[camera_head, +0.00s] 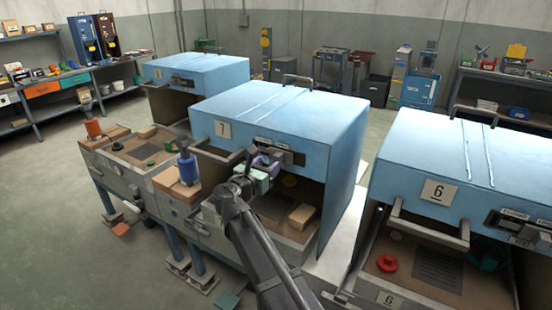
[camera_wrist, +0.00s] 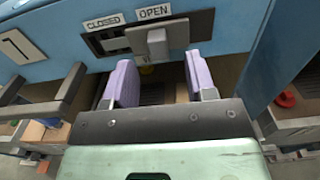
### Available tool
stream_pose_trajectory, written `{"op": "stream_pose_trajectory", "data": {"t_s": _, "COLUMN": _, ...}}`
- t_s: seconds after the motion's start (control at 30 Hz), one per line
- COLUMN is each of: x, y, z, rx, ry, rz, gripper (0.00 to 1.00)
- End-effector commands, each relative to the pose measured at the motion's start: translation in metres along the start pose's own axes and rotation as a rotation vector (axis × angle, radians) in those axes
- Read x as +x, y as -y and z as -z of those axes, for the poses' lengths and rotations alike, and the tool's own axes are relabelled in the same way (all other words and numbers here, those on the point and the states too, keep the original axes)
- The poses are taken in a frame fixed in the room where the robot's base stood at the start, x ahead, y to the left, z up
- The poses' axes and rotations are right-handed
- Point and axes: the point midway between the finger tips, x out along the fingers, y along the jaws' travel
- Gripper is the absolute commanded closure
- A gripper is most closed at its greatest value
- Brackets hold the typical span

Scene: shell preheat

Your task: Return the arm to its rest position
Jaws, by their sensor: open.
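My gripper (camera_head: 262,167) is in front of the middle blue cabinet (camera_head: 290,105), its arm reaching up from the bottom of the head view. In the wrist view its two purple fingers (camera_wrist: 160,82) are apart, with nothing held between them. A grey slide handle (camera_wrist: 157,42) on the cabinet front is just beyond the fingertips, below the OPEN label (camera_wrist: 154,12) and right of the CLOSED label (camera_wrist: 102,22). In this view the handle appears above and between the fingers; I cannot tell if they touch it. The arm's rest position is not marked in view.
Another blue cabinet (camera_head: 470,170) stands at right, numbered 6, with a red knob (camera_head: 387,263) inside. A third cabinet (camera_head: 195,68) stands behind at left. A blue-topped post (camera_head: 187,168) and a tan block (camera_head: 301,216) are near my gripper. Open floor (camera_head: 50,210) lies at left.

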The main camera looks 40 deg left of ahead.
Motion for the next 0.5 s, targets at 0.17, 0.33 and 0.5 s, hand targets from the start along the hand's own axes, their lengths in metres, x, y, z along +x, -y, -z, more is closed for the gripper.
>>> {"op": "stream_pose_trajectory", "data": {"t_s": 0.17, "x": -0.031, "y": 0.001, "z": 0.0, "rx": 0.0, "ry": 0.0, "rz": 0.0, "gripper": 0.49}}
{"op": "stream_pose_trajectory", "data": {"t_s": 0.33, "x": -0.035, "y": 0.0, "z": 0.0, "rx": 0.0, "ry": 0.0, "rz": 0.001, "gripper": 0.49}}
{"op": "stream_pose_trajectory", "data": {"t_s": 0.5, "x": -0.035, "y": 0.0, "z": 0.0, "rx": 0.0, "ry": 0.0, "rz": 0.001, "gripper": 0.49}}
